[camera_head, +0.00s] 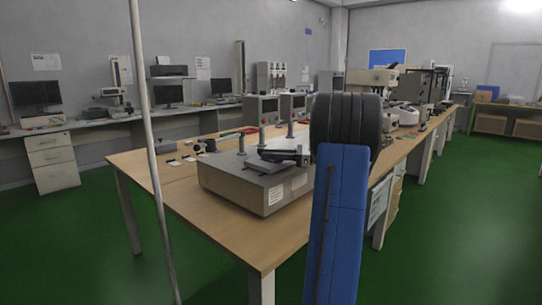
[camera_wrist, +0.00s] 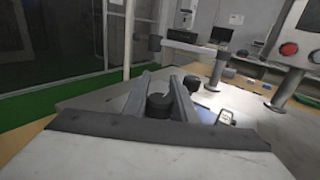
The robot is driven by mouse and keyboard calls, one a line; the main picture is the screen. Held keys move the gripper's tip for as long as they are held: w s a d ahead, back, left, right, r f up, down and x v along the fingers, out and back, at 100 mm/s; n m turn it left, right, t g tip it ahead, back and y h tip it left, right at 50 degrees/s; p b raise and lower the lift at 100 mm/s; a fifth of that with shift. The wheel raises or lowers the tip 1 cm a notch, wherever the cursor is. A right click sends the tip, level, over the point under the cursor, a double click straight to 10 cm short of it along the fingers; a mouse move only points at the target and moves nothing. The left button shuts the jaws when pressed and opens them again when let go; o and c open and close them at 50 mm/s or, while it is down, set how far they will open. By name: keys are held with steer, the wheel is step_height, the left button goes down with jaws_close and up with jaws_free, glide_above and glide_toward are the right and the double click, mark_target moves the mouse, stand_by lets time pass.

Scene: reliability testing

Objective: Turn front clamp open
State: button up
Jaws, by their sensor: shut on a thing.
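The tester is a beige box (camera_head: 262,182) with upright posts, standing on the wooden table. In the wrist view, my gripper (camera_wrist: 163,86) has its two grey fingers on either side of a dark round knob (camera_wrist: 158,104), which looks like the front clamp. The fingers are shut on it. In the head view, my gripper (camera_head: 284,155) is low over the top of the box, and my arm hides part of the box's right side. The clamp itself cannot be made out there. How far the clamp is turned cannot be told.
Other posts stand on the box, one (camera_wrist: 217,70) near the fingers and one (camera_wrist: 288,88) farther right. A panel with a red button (camera_wrist: 289,49) is at the right of the wrist view. The wooden table (camera_head: 232,226) is clear in front of the box.

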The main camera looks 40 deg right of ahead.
steer(key=o, duration=1)
steer(key=shift+o, duration=0.2)
steer(key=v, duration=1.7)
steer(key=shift+s, duration=0.15)
steer(key=shift+s+d, duration=0.1)
steer(key=shift+d, duration=0.1)
